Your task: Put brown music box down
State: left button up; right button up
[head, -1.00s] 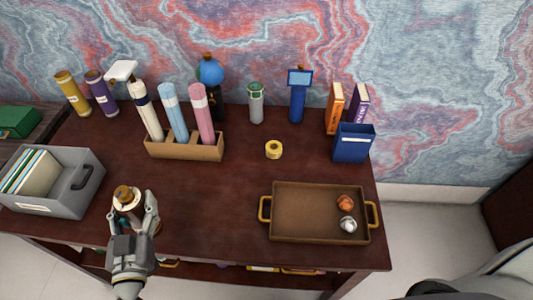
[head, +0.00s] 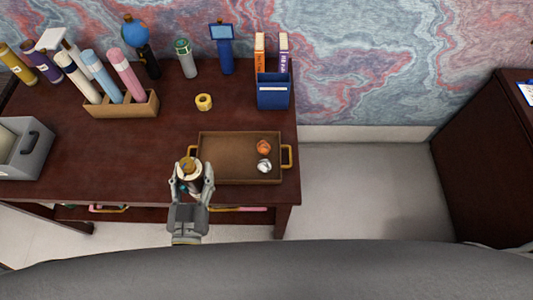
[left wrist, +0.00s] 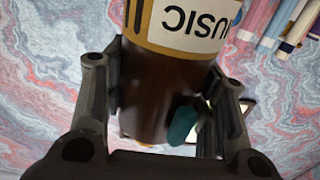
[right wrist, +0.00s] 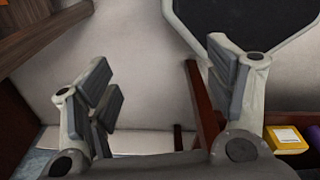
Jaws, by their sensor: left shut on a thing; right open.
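The brown music box (head: 188,168) is a small cylinder with a gold-brown top. In the left wrist view the brown music box (left wrist: 155,85) shows a dark brown side and a white label reading "MUSIC", upside down. My left gripper (head: 191,183) is shut on it, with a finger on each side, at the left end of the brown tray (head: 225,172). I cannot tell whether its underside touches anything. My right gripper (right wrist: 160,90) is open and empty, seen only in its own wrist view, away from the tabletop.
The tray holds an orange crumpled ball (head: 264,148) and a white one (head: 264,166). A yellow tape roll (head: 204,102) lies behind it. A blue book holder (head: 273,92), a tube rack (head: 120,106) and a grey file box (head: 25,150) stand around. The desk's middle left is clear.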

pick_arm(q)
jog(key=shift+s+d, duration=0.15)
jog(key=shift+d, duration=0.25)
jog(key=w+d+f+b, duration=0.1)
jog(key=w+f+b, duration=1.2)
jog(key=w+b, duration=0.1)
jog(key=shift+d+b, duration=0.3)
jog(key=shift+b, duration=0.4)
pick_arm(e)
notch_tip(320, 180, down, 15)
jog(key=w, duration=0.1)
jog(key=shift+a, duration=0.35)
jog(key=shift+w, duration=0.1)
jog(key=shift+a, duration=0.1)
